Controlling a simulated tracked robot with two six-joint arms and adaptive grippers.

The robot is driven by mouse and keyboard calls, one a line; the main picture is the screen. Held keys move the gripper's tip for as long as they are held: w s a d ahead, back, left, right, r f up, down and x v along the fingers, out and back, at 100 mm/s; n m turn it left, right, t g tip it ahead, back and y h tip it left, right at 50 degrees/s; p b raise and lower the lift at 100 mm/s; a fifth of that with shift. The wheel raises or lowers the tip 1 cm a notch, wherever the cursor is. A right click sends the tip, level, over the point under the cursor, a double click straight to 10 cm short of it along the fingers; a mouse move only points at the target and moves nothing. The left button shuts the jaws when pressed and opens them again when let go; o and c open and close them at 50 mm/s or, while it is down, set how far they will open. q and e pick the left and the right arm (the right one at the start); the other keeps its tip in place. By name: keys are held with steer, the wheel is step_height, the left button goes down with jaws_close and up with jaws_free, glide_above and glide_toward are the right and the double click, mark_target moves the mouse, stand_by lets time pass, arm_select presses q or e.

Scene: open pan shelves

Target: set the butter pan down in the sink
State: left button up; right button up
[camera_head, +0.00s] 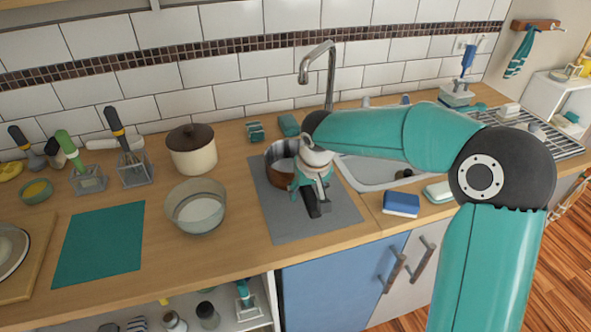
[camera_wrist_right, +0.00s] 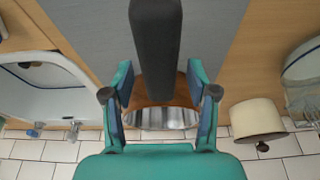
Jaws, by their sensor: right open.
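The butter pan (camera_head: 279,152), copper-brown outside with a shiny inside, sits on the grey mat (camera_head: 325,222). Its dark handle (camera_head: 319,208) points toward the counter's front edge. My right gripper (camera_head: 310,186) is over the handle and hides part of the pan. In the right wrist view the gripper (camera_wrist_right: 160,85) is open, with a finger on each side of the dark handle (camera_wrist_right: 156,40) and the pan (camera_wrist_right: 160,118) beyond. The white sink (camera_head: 365,176) is right of the mat, partly hidden by my right arm; it also shows in the wrist view (camera_wrist_right: 40,98). My left gripper is out of view.
A faucet (camera_head: 331,75) rises behind the sink. A cream pot with a brown lid (camera_head: 192,150) and a glass bowl (camera_head: 195,208) stand left of the mat. A blue sponge (camera_head: 401,204) lies at the sink's front edge. A teal mat (camera_head: 100,243) lies bare at left.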

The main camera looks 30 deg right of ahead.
steer(key=shift+b, duration=0.3)
stand_by(0.5)
jaws_close()
stand_by(0.4)
steer(key=shift+r, duration=0.1)
